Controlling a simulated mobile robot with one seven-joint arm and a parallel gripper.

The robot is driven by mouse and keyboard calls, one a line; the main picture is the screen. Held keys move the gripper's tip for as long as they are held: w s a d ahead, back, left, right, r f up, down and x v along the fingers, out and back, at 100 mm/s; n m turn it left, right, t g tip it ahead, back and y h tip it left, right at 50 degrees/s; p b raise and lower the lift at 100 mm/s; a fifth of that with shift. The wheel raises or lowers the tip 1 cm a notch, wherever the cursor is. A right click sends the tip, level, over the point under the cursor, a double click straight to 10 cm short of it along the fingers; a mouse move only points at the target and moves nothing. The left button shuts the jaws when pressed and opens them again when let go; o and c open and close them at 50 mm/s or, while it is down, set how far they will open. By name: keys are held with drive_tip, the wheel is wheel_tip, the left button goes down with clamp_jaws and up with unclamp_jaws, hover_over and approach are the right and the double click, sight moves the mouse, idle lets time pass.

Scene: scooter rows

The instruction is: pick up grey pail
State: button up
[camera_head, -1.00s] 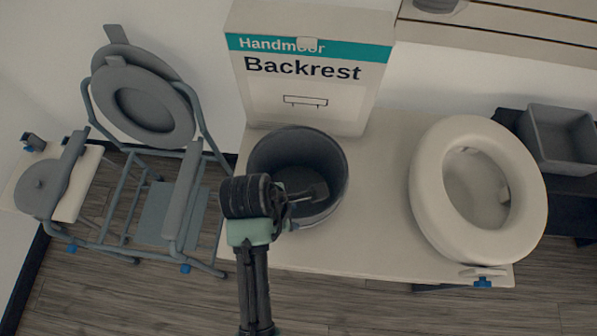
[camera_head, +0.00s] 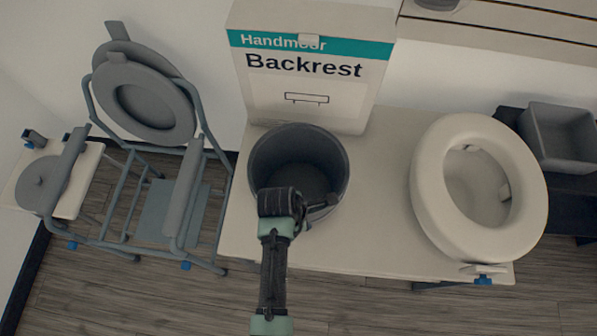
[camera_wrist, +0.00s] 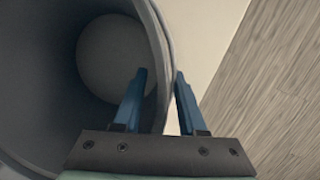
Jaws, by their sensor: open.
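The grey pail (camera_head: 297,150) stands upright on the white bench, its open top facing up, in the head view. In the wrist view the pail (camera_wrist: 50,70) fills the left side, with its round floor and rim showing. My gripper (camera_wrist: 158,78) is open at the rim. Its left finger is over the inside of the pail and its right finger is just outside, so the wall lies between them. In the head view my gripper (camera_head: 312,207) is at the pail's front edge, and the wrist hides part of that rim.
The white bench (camera_head: 375,215) also holds a Handmoor Backrest box (camera_head: 310,85) behind the pail and a pale raised toilet seat (camera_head: 435,215) at right. A commode chair (camera_head: 187,190) stands left. A grey bin (camera_head: 560,140) sits far right. Bench between pail and seat is clear.

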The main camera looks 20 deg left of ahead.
drive_tip(key=shift+f, duration=0.15)
clamp_jaws()
drive_tip(key=shift+w, duration=0.2)
idle(1.2)
